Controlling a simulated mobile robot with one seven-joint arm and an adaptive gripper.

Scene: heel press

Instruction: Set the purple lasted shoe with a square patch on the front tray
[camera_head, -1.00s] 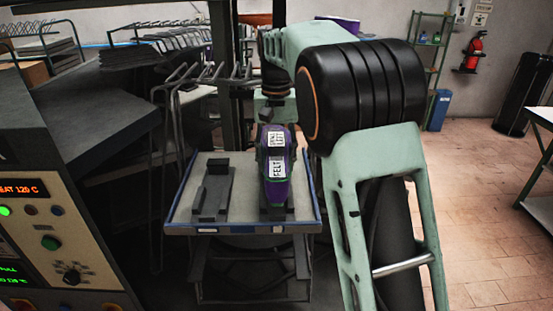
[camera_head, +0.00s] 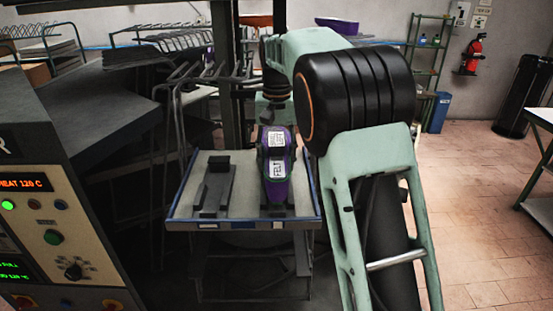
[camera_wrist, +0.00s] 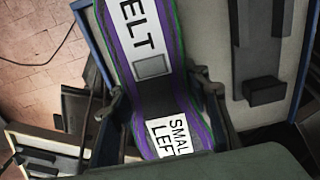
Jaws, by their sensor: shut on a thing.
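The purple shoe (camera_head: 277,190) is over the right-hand dark holder (camera_head: 276,212) of the front tray (camera_head: 188,213), toe toward the camera. Whether it rests fully on the holder is hard to tell. It carries white labels reading "FELT" and "SMALL LEFT". In the wrist view a grey square patch (camera_wrist: 150,66) shows on the shoe between the labels. My gripper (camera_wrist: 160,98) is shut on the shoe, with one dark finger on each side.
The left-hand holder (camera_head: 214,188) on the tray is empty. A control panel (camera_head: 58,225) stands at the left, with a dark press frame and wire racks behind. Another purple item (camera_head: 338,26) shows at the back. Open tiled floor lies at the right.

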